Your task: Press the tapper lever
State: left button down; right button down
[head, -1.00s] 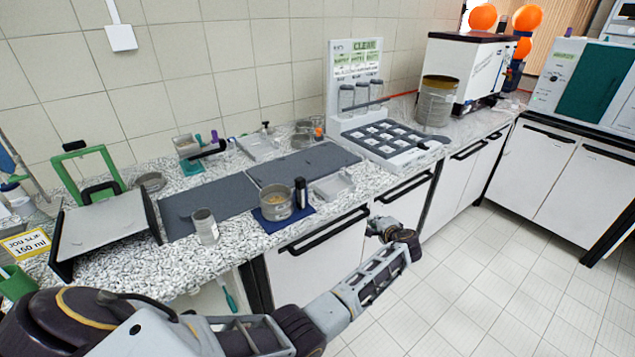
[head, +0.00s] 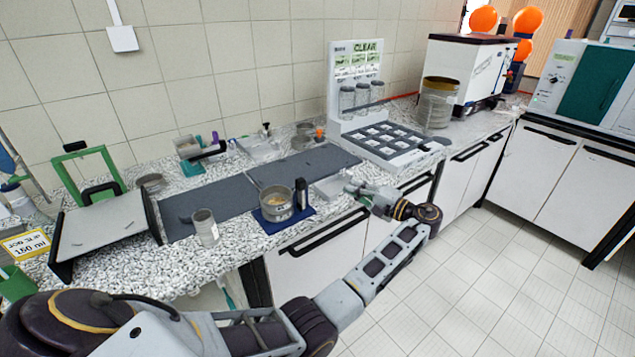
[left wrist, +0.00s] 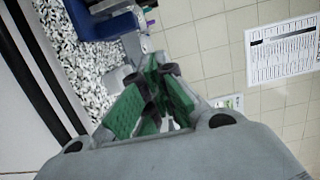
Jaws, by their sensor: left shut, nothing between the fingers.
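No part is labelled as the tapper lever, so I cannot tell for sure which it is. A black upright post (head: 301,193) stands on a blue base (head: 268,227) in the head view, beside a round metal sieve (head: 276,208) with tan contents. The blue base (left wrist: 62,22) shows at that view's upper left. My right gripper is out of view.
Dark grey mats (head: 225,203) cover the middle of the counter. A metal cup (head: 205,227) stands at the front left. A rack with glass jars (head: 362,98) and a grey compartment tray (head: 385,143) stand behind my gripper. Open floor lies to the right.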

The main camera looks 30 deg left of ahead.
aim_at(301, 194)
pick_arm(q)
jog(key=shift+s+r, duration=0.15)
jog(key=shift+s, duration=0.05)
jog(key=shift+a, duration=0.2)
